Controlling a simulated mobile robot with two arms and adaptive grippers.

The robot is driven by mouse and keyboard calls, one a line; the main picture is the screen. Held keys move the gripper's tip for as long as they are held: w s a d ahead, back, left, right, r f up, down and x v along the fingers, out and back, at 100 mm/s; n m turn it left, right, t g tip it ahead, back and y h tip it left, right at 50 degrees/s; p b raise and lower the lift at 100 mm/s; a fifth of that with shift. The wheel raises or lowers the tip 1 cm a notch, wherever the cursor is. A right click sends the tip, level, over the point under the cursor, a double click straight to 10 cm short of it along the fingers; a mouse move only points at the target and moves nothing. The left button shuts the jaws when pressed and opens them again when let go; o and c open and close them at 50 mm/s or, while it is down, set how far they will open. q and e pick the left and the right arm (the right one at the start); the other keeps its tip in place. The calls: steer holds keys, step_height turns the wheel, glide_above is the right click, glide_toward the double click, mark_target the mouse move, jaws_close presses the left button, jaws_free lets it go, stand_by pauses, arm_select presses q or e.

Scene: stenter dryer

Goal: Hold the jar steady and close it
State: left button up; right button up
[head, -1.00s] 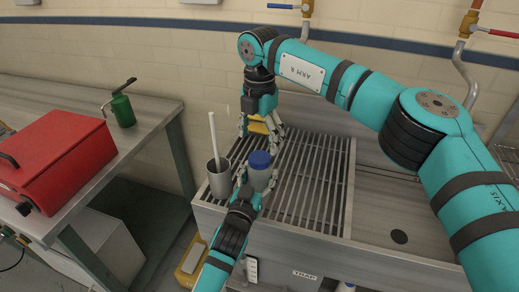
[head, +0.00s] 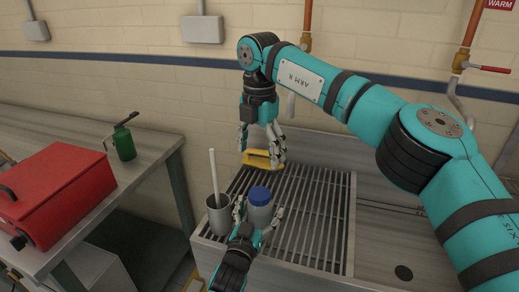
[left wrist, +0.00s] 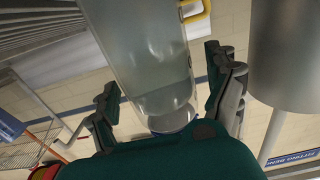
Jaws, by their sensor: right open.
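A clear jar (head: 259,217) stands upright on the grate, with a blue lid (head: 260,194) on top; whether the lid is fully tight cannot be told. My left gripper (head: 255,222) reaches in from the front with its fingers on both sides of the jar. In the left wrist view the jar (left wrist: 150,60) is between the fingers (left wrist: 170,88), and gaps show on each side, so it looks open. My right gripper (head: 262,152) is open and points down behind the jar, apart from the lid, at a yellow handled object (head: 262,160).
A grey cup (head: 218,213) with a white stick stands just left of the jar. The slatted grate (head: 315,215) is clear to the right. A red toolbox (head: 55,190) and a green oil can (head: 123,143) are on the bench at left.

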arm_select(q)
steer(key=shift+s, duration=0.1)
steer(key=v, duration=1.1)
steer(key=shift+s, duration=0.35)
steer(key=shift+s+a, duration=0.1)
steer(key=shift+a, duration=0.05)
